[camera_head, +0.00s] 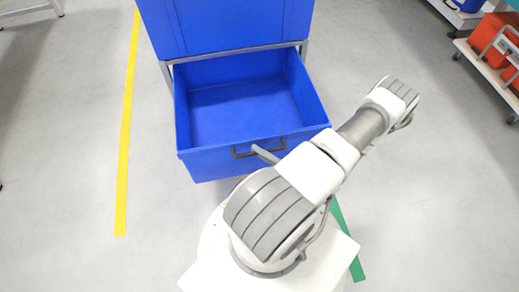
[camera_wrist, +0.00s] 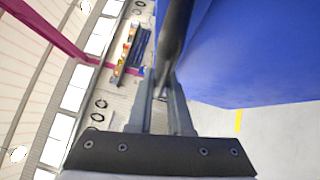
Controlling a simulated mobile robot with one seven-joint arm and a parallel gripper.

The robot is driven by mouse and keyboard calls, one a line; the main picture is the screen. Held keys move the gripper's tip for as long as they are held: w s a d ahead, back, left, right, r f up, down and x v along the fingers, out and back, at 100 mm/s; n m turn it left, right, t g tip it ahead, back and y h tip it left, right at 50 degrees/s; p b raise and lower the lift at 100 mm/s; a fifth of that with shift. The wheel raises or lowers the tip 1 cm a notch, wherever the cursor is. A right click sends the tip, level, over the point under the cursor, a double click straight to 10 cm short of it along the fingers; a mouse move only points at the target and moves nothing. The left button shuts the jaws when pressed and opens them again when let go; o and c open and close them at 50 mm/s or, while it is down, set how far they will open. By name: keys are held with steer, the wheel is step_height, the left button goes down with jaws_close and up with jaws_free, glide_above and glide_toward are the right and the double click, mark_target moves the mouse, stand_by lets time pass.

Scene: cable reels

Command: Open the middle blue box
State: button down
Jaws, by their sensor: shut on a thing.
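A blue box (camera_head: 215,160) is pulled out of its frame like a drawer in the head view, and its inside is empty. A dark handle (camera_head: 243,154) is on its front face. In the wrist view, my gripper (camera_wrist: 162,92) is shut on the dark handle (camera_wrist: 177,35), which runs up the picture beside the blue box wall (camera_wrist: 250,60). My arm covers the right part of the box front in the head view, and my gripper is mostly hidden there.
Another blue box (camera_head: 230,25) sits above the open one in a grey metal frame (camera_head: 305,50). Yellow floor tape (camera_head: 125,130) runs along the left. Orange boxes on a cart (camera_head: 492,40) stand far right.

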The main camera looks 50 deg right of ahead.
steer(key=c, duration=0.8)
jaws_free()
steer(key=shift+c, duration=0.2)
steer(key=v, duration=1.7)
steer(key=shift+s, duration=0.25)
